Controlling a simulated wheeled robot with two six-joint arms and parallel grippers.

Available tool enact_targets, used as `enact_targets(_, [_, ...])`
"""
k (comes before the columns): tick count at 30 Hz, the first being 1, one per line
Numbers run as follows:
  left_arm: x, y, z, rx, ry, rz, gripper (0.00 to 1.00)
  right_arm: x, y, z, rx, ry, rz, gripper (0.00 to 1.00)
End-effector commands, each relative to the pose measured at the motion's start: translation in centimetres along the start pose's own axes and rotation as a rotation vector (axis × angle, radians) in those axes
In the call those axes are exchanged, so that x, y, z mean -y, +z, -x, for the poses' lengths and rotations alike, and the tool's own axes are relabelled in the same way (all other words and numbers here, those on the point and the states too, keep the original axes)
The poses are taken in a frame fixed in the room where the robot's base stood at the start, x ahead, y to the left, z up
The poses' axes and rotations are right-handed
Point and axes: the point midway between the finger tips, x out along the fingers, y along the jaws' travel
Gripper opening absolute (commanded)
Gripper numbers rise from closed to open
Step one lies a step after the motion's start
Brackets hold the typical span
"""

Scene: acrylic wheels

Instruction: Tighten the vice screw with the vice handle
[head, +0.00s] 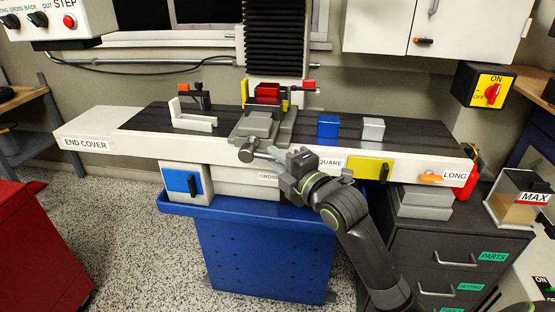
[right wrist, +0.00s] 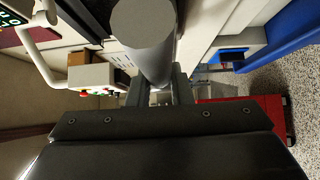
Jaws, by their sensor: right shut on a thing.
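The grey vice (head: 258,124) sits mid-table on the black machine table. Its screw end faces the front, and the grey vice handle (head: 247,154) sticks out there over the table's front edge. My right gripper (head: 292,163) is at the handle, coming from the lower right, and is shut on it. In the right wrist view a thick grey cylinder (right wrist: 145,22), seemingly the handle, runs between the fingers (right wrist: 158,90). The fingers hide part of the handle and the screw joint. My left gripper is not in view.
On the machine table (head: 420,140) stand a white angled block (head: 193,122), a blue block (head: 328,126) and a white block (head: 373,129). A red piece (head: 267,92) is behind the vice. A blue cabinet (head: 265,250) is below; a grey drawer unit (head: 455,245) stands right.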

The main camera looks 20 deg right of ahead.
Motion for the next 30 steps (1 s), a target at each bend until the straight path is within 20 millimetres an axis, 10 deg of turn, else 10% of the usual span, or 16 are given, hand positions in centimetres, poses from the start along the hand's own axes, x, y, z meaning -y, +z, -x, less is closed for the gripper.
enact_targets(30, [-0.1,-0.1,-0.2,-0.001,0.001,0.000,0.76,-0.1,1.8,-1.7,-0.001,0.003,0.001,0.00])
